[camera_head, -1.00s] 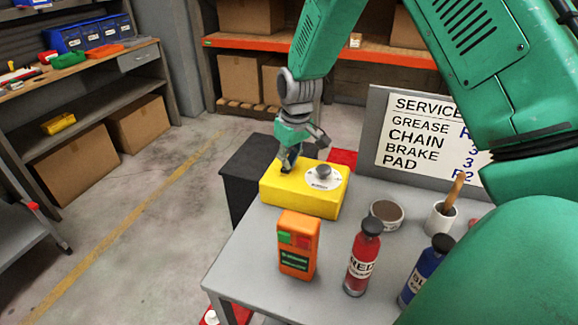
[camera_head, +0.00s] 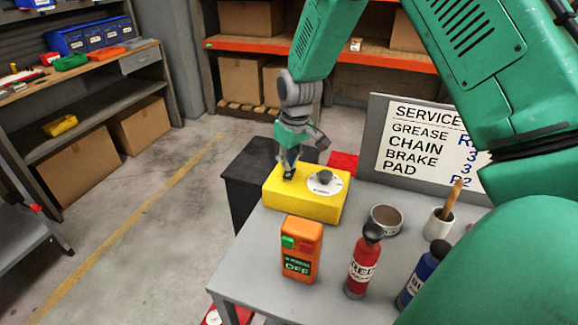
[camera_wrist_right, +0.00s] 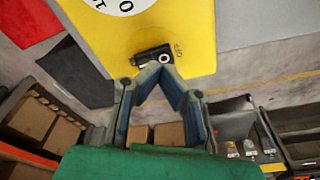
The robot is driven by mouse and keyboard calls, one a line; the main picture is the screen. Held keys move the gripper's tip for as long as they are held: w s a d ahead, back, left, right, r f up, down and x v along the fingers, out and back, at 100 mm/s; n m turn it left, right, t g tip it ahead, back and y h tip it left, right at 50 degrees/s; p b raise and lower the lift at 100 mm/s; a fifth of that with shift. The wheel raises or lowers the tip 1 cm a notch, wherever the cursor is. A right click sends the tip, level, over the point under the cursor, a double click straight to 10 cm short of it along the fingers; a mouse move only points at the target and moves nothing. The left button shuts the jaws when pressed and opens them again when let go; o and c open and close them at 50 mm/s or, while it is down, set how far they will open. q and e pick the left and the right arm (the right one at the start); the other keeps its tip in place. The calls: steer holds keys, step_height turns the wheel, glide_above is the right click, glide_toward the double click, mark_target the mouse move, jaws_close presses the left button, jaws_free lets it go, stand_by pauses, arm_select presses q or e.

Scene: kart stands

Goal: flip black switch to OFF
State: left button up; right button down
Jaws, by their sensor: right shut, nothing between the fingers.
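The yellow box (camera_head: 307,205) sits on the grey table, with a round dial on its top right. The black switch (camera_wrist_right: 150,55) is a small dark lever on the box's top face, beside small lettering too blurred to read. My right gripper (camera_head: 288,176) is over the left part of the box. In the wrist view its fingers (camera_wrist_right: 160,70) are shut, with tips right at the switch; I cannot tell whether they touch it. In the head view the gripper mostly hides the switch. My left gripper is not in view.
An orange handheld box (camera_head: 301,250) with a display reading OFF stands in front of the yellow box. A red bottle (camera_head: 363,262), a blue bottle (camera_head: 423,274), a round tin (camera_head: 386,220) and a white cup (camera_head: 438,225) are to its right. A service sign (camera_head: 425,150) stands behind.

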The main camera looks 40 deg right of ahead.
mark_target(288, 176)
steer(key=shift+a+r+p, duration=0.25)
steer(key=shift+r+p, duration=0.35)
steer(key=shift+r, duration=0.45)
steer(key=shift+r+p, duration=1.3)
steer(key=shift+p, duration=0.05)
steer(key=shift+d+r, duration=0.2)
steer(key=shift+s+d+f, duration=0.1)
steer(key=shift+a, duration=0.25)
